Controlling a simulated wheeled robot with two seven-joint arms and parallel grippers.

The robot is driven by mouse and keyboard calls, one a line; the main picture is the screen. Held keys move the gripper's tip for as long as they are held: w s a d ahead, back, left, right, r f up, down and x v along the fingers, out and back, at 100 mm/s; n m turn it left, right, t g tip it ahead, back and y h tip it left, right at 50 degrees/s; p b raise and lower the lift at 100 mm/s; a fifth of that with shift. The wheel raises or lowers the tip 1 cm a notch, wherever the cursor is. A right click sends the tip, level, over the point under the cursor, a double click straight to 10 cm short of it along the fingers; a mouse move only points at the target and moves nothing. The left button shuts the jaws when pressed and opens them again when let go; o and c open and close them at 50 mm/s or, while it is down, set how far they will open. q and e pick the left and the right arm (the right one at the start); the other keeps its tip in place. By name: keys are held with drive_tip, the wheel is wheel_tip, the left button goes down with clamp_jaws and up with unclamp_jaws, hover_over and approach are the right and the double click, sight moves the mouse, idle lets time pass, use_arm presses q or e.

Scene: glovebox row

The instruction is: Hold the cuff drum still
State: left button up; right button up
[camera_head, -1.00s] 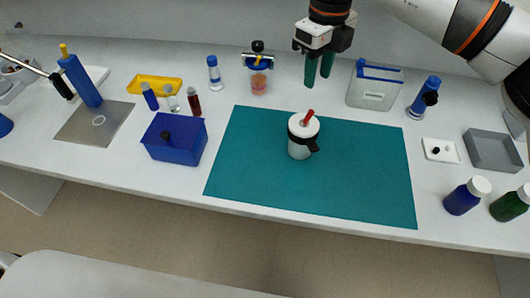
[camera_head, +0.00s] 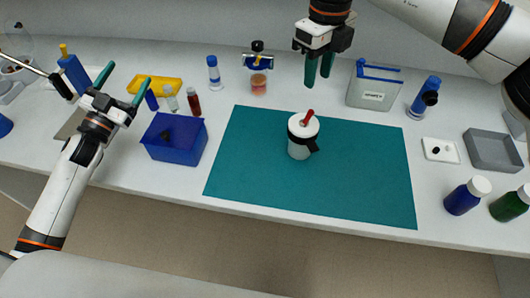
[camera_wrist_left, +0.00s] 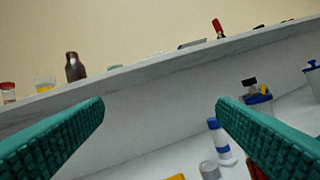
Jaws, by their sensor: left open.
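A white drum (camera_head: 299,144) with a black band and side lug stands upright on the teal mat (camera_head: 250,184). A red piece sticks up from its top. I take it for the cuff drum; no label shows. My left gripper (camera_head: 126,76) is open and empty, left of the drum and well apart from it, above the left part of the bench. Its parted green fingers also show in the left wrist view (camera_wrist_left: 160,105); the drum cannot be made out there. My right gripper (camera_head: 318,82) hangs behind the drum, its fingers a little apart with nothing between them.
A clear blue-lidded container (camera_head: 375,88) is behind the mat. Bottles (camera_head: 463,197) and a grey tray (camera_head: 493,152) stand right. The mat around the drum is clear.

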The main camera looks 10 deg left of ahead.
use_arm(q)
drive_tip(key=s+d+n+g+h, duration=0.35)
drive_tip(key=d+n+h, duration=0.3)
drive_tip(key=d, duration=1.05)
drive_tip(key=s+d+n+g+h, duration=0.4)
drive_tip(key=d+n, duration=0.3)
drive_tip(key=d, duration=1)
drive_tip(key=m+g, duration=0.2)
drive_tip(key=m, duration=1.3)
approach(307, 135)
drive_tip(key=w+f, duration=0.1)
drive_tip(key=f, duration=0.1)
drive_tip(key=w+f, duration=0.1)
drive_tip(key=shift+w+a+n+y, duration=0.25)
drive_tip(key=shift+w+a+y, duration=0.05)
drive_tip(key=shift+y, duration=0.05)
drive_tip(key=shift+w+a+f+m, duration=0.1)
drive_tip(key=shift+a+f+m, duration=0.1)
drive_tip(key=shift+f+m, duration=0.6)
drive_tip(key=shift+r+m, duration=0.15)
drive_tip(key=shift+m, duration=0.25)
drive_tip(key=shift+w+d, duration=0.15)
drive_tip(key=shift+w, duration=0.05)
drive_tip(key=x, duration=1.1)
drive_tip(key=shift+w+d+f, duration=0.15)
drive_tip(key=shift+d+f, duration=0.1)
